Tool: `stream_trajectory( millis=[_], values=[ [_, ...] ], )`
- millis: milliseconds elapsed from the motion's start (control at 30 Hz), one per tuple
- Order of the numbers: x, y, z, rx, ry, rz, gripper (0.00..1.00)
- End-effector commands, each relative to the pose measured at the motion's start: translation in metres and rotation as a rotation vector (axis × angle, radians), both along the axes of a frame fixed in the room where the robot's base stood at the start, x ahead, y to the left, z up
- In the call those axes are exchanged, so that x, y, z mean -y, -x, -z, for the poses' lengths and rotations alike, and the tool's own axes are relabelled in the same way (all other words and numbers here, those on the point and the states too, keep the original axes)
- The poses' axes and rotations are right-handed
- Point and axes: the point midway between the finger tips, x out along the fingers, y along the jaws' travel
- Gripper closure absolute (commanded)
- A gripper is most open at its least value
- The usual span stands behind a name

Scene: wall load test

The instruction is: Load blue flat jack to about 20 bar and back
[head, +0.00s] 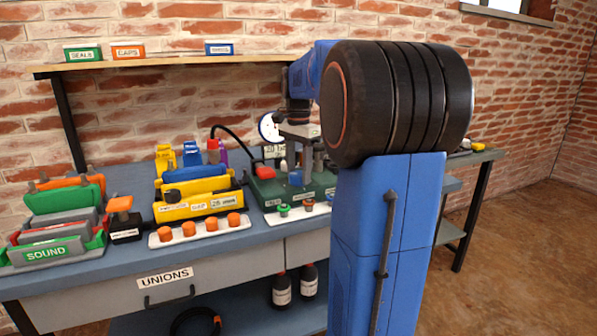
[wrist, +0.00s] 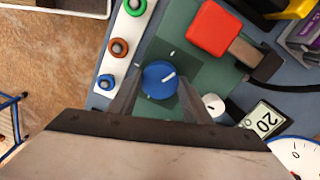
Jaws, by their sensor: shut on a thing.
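My gripper (head: 298,160) reaches down over the green pump panel (head: 268,190) on the bench. In the wrist view its fingers (wrist: 160,92) are shut on a round blue knob (wrist: 159,80), which has a white pointer line. A small display (wrist: 263,122) beside the knob reads 20. A white dial gauge (wrist: 296,155) is cut off at the corner, so its needle is unclear. The gauge also shows in the head view (head: 268,128), partly behind my arm. Which part is the blue flat jack itself I cannot tell.
A red-topped lever (wrist: 212,27) and a small white knob (wrist: 213,104) are close to the blue knob. A white strip (wrist: 102,62) holds green, orange and blue fittings. A yellow tray (head: 212,205) and a green SOUND rack (head: 45,252) stand to the left.

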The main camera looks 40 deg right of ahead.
Motion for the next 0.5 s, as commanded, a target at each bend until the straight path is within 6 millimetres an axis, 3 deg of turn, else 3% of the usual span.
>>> stream_trajectory(
  millis=[200,233,300,500],
  values=[
    [0.0003,-0.0004,-0.0008,0.002,0.002,-0.001,0.78],
    [0.0003,-0.0004,-0.0008,0.002,0.002,-0.001,0.51],
    [0.0003,-0.0004,-0.0007,0.002,0.001,-0.001,0.37],
    [0.0001,-0.0002,-0.0004,0.001,0.001,-0.001,0.37]
  ],
)
